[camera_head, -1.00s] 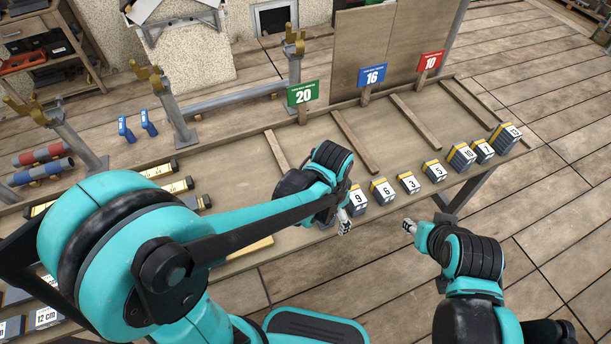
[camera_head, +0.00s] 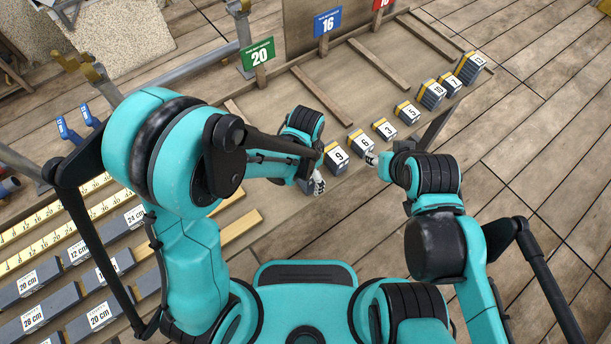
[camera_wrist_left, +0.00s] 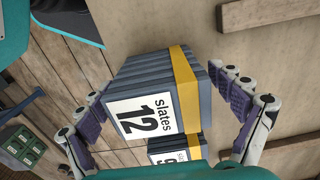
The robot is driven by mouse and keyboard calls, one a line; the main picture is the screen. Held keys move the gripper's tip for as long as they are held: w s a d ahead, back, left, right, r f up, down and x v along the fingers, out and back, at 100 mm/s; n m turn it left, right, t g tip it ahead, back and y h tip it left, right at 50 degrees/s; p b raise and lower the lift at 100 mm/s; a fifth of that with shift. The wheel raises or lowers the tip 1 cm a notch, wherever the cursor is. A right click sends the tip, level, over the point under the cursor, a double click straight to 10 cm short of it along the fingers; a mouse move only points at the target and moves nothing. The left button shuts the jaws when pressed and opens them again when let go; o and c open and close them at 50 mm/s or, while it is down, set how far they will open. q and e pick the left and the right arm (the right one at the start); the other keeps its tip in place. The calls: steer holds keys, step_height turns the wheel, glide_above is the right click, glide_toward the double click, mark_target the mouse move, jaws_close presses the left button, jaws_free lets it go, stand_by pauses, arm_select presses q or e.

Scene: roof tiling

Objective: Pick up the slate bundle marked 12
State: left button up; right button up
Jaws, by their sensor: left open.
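The slate bundle marked 12 (camera_wrist_left: 150,95) is a dark grey stack with a yellow band and a white label, large in the left wrist view. My left gripper (camera_wrist_left: 168,108) is open, with one finger on each side of this bundle; whether they touch it I cannot tell. In the head view my left gripper (camera_head: 318,184) is at the table's near edge, beside the bundle marked 9 (camera_head: 337,158), and my arm hides most or all of bundle 12. My right gripper (camera_head: 371,159) is near the bundle marked 6 (camera_head: 362,143); its fingers are too small to read.
More bundles, marked 3 (camera_head: 386,128), 5 (camera_head: 407,111), 10 (camera_head: 432,93), 7 (camera_head: 450,84) and another, run along the table edge to the right. Bundle 9 is close to bundle 12. Labelled grey bars (camera_head: 100,315) and yellow rulers (camera_head: 40,232) lie at left.

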arm_select(q)
steer(key=shift+f, duration=0.55)
steer(key=shift+r, duration=0.1)
steer(key=c, duration=1.8)
steer(key=shift+o, duration=0.2)
steer(key=shift+r, duration=0.1)
